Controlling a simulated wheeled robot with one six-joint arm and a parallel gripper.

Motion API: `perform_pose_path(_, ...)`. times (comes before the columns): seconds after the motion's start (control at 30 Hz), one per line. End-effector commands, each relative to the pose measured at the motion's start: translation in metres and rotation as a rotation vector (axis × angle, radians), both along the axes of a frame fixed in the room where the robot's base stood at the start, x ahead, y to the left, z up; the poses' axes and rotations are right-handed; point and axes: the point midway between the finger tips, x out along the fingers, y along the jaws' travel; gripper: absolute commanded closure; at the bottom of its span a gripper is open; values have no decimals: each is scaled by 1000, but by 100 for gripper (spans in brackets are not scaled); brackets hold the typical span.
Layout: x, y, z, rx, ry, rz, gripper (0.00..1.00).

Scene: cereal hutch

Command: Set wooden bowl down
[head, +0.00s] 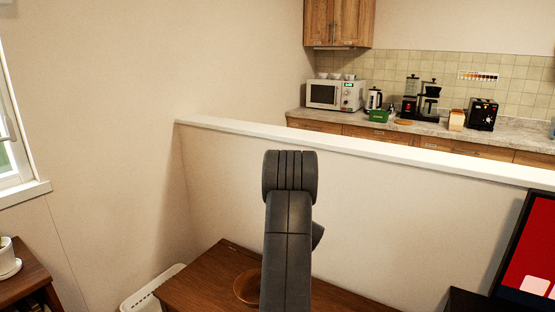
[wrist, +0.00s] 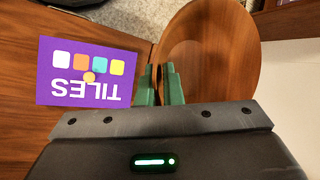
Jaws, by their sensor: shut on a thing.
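The wooden bowl (wrist: 212,45) is round and brown and fills the upper middle of the wrist view. My gripper (wrist: 159,80) has green fingers closed on the bowl's left rim, one on each side of it. In the head view the bowl (head: 245,288) shows over the brown wooden top (head: 205,278), with its right side hidden behind my arm. I cannot tell whether its base touches the wood. The gripper's fingers are hidden in the head view.
A purple box marked TILES (wrist: 88,72) lies left of my fingers in the wrist view. A low white-capped wall (head: 380,150) stands behind the wooden top.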

Motion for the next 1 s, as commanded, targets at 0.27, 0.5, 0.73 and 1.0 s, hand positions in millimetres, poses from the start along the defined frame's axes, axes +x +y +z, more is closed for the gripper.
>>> perform_pose_path(0.27,-7,0,44,-1,1,1,100)
perform_pose_path(0.5,-11,-1,58,-2,1,3,100)
perform_pose_path(0.73,-12,0,59,-4,0,1,100)
perform_pose_path(1.0,-12,0,58,-3,0,1,100)
